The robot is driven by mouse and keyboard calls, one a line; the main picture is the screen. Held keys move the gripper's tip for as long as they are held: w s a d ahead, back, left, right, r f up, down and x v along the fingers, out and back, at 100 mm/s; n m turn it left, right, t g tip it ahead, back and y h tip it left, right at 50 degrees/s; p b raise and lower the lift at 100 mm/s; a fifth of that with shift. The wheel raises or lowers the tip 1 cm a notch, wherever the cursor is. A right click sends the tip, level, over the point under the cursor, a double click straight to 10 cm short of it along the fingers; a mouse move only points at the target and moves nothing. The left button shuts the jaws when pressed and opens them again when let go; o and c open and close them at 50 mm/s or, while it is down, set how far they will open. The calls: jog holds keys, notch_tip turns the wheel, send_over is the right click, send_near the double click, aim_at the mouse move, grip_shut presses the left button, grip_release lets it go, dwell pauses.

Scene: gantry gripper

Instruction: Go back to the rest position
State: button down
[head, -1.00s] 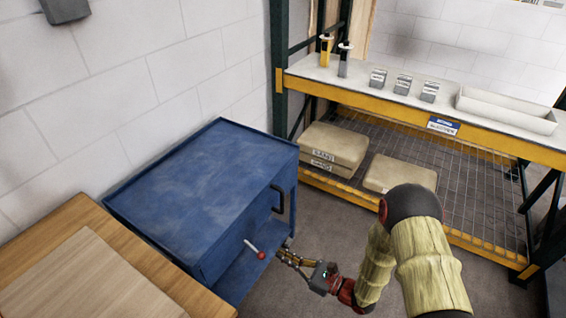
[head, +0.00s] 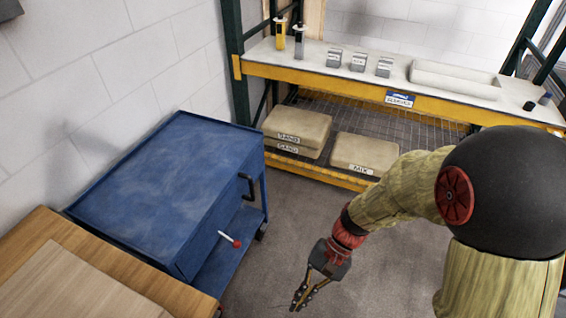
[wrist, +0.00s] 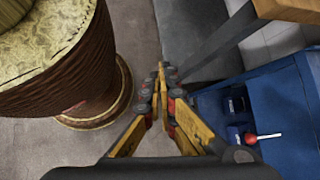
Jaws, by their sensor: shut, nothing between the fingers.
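My gripper (head: 300,296) is shut and empty, pointing down over bare floor in the head view, to the right of the blue cart (head: 150,180). In the wrist view my gripper (wrist: 160,72) shows its two yellow fingers meeting at the tips with nothing between them. The blue cart also shows at the right of the wrist view (wrist: 290,105).
A wooden table (head: 110,275) stands at the lower left. A yellow-edged shelf (head: 350,82) at the back holds bottles, small boxes and a white tray (head: 455,78); sacks (head: 298,128) lie on its lower level. The floor (head: 300,210) between cart and shelf is clear.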

jog(key=w+d+r+n+t+h+p, duration=0.1)
jog(key=d+r+n+t+h, duration=0.15)
jog(key=d+r, duration=0.35)
jog(key=w+d+r+n+t+h, duration=0.2)
jog(key=d+r+t+h, duration=0.1)
jog(key=d+r, duration=0.25)
jog(key=d+r+t+p, duration=0.1)
jog(key=r+t, duration=0.1)
jog(key=r, duration=0.5)
jog(key=s+d+r+t, duration=0.1)
jog(key=d+r+t, duration=0.1)
jog(key=r, duration=0.6)
jog(key=shift+d+t+h+p, duration=0.15)
jog(key=shift+t+h+p, duration=0.25)
jog(key=shift+t, duration=0.45)
